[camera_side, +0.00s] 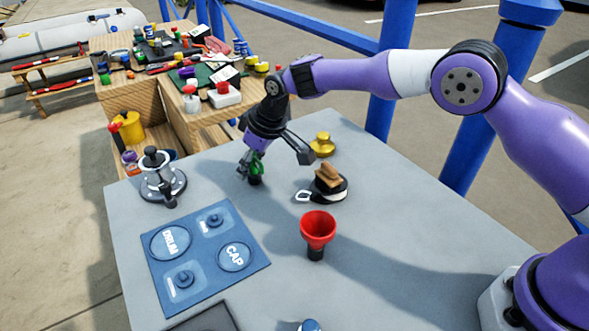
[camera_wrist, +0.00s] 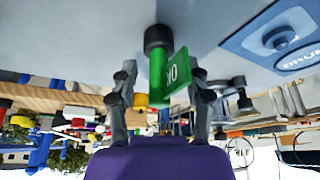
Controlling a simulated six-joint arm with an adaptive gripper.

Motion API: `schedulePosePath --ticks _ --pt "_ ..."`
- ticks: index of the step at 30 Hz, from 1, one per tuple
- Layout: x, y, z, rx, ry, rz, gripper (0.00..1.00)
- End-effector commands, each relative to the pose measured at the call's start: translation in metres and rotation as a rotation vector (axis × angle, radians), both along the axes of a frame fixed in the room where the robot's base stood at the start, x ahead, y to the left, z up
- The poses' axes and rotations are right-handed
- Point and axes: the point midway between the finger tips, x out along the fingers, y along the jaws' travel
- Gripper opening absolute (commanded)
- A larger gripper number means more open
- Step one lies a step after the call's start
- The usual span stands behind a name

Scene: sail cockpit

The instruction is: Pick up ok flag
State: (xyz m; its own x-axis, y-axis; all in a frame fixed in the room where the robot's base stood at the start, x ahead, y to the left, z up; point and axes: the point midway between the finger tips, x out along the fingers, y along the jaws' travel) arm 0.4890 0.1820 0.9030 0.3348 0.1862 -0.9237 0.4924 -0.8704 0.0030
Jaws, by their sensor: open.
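The OK flag (camera_wrist: 176,82) is a green piece with white lettering on a green post with a round black base. In the wrist view it appears upside down, between the two fingers of my gripper (camera_wrist: 161,84), with visible gaps at both sides. In the side view the green flag (camera_side: 258,163) stands on the grey table near its far edge, its black base on the tabletop. My gripper (camera_side: 276,165) is open and tilted above and around it, and partly hides it.
A winch-like metal fitting (camera_side: 158,178) stands to the left. A blue mat (camera_side: 250,262) marked DRUM and CAP lies in front. A red funnel-like cup (camera_side: 318,228), a black-and-wood piece (camera_side: 327,184) and a yellow piece (camera_side: 322,145) stand to the right.

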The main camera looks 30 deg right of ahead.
Motion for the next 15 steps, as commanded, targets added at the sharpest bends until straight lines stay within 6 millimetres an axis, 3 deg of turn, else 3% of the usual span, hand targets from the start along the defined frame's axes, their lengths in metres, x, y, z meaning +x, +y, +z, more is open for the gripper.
schedulePosePath --ticks 4,7,8,15 --pt "0.0 -0.0001 0.0003 0.0 0.0 0.0 0.56" --pt "-0.0001 -0.0002 0.0004 0.0 0.0 0.0 0.06" --pt "-0.0001 -0.0002 0.0004 0.0 0.0 0.0 0.0" --pt "-0.0004 -0.0003 0.0001 0.0 0.001 -0.001 0.0"
